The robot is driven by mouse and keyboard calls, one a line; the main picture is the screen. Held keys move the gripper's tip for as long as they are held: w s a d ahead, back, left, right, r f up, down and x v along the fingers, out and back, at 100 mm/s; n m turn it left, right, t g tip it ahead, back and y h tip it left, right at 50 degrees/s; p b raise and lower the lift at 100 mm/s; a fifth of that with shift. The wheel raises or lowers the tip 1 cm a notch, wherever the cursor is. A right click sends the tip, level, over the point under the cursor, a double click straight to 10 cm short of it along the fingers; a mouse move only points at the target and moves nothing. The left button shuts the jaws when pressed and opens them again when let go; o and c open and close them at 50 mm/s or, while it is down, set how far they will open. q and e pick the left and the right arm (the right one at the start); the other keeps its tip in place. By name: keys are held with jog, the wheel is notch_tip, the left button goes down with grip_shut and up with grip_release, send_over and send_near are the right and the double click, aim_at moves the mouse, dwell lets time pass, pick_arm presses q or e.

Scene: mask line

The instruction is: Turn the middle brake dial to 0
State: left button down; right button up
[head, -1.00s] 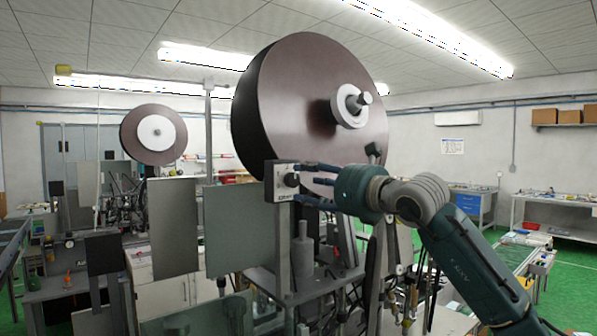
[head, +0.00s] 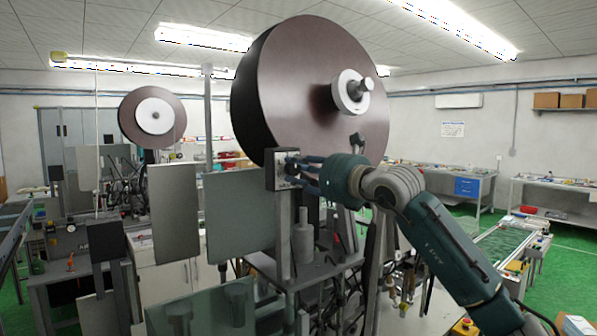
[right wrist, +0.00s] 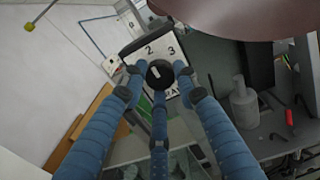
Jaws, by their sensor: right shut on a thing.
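The brake dial is a black round knob with a pale mark (right wrist: 160,74) on a white panel (right wrist: 141,53), with the digits 2 and 3 visible above it. In the head view the panel is a small grey box (head: 271,172) on a post, in front of the large brown reel. My right gripper (head: 297,170) reaches it from the right, its blue fingers at the knob. In the right wrist view the three fingers (right wrist: 158,80) close around the dial; they are shut on it. Part of the scale is hidden. My left gripper is out of view.
The large brown reel (head: 310,90) stands just behind and above the panel. A grey plate (head: 235,218) hangs left of the post. A grey cylinder (head: 303,238) stands below the gripper. A second reel (head: 152,140) is further back at left.

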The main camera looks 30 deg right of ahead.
jog(key=shift+f, duration=0.2)
jog(key=n, duration=0.2)
jog(key=shift+n+b, duration=0.3)
jog(key=shift+b, duration=0.05)
jog(key=n, duration=0.2)
jog(key=shift+n, duration=0.4)
jog(key=n, duration=0.3)
jog(key=shift+n, duration=0.3)
jog(key=n, duration=0.3)
jog(key=shift+n, duration=0.3)
jog(key=n, duration=0.5)
jog(key=shift+r+p, duration=0.1)
jog(key=shift+p, duration=0.2)
jog(key=n+p, duration=0.1)
jog(key=n, duration=0.5)
jog(key=shift+d+r, duration=0.1)
